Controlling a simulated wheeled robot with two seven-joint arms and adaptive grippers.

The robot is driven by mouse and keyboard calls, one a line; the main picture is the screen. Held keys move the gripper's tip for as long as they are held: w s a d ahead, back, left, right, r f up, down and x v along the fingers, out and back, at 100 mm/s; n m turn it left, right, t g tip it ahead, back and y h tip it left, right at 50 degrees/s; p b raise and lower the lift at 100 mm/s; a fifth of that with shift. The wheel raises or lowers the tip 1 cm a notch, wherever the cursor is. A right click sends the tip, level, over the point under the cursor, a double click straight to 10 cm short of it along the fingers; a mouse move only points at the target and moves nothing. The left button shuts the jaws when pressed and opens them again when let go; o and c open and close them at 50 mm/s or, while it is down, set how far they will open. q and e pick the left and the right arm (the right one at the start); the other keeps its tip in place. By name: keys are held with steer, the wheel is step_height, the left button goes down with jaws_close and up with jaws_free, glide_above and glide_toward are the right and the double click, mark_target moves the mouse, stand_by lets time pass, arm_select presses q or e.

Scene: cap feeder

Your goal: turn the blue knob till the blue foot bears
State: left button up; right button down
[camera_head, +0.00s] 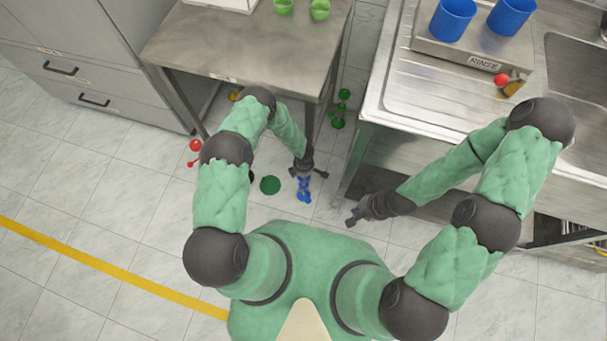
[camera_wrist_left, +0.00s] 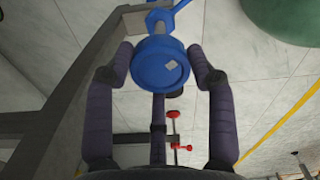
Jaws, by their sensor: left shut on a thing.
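The blue knob (camera_wrist_left: 157,66) is round with a pale mark on its face, and shows large between my left fingers in the left wrist view. My left gripper (camera_wrist_left: 160,62) is shut on it, one dark finger at each side. Whether the blue foot touches the floor cannot be seen. My right gripper (camera_head: 357,215) is empty beside the sink unit; its jaw opening is unclear.
A steel bench (camera_head: 245,45) carries green cups (camera_head: 320,9). A sink unit (camera_head: 400,95) with blue cups (camera_head: 452,19) stands at the right. Green parts (camera_head: 338,122) and red parts (camera_head: 195,146) are low around the bench. A dark green disc (camera_head: 270,185) lies on the floor.

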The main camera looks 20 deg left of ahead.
arm_select(q)
steer(key=m, duration=0.5)
steer(key=shift+d+m, duration=0.1)
steer(key=shift+m, duration=0.2)
steer(key=m, duration=0.9)
steer(key=shift+s+m, duration=0.1)
steer(key=shift+m, duration=2.5)
steer(key=o, duration=0.9)
steer(key=shift+c, duration=0.2)
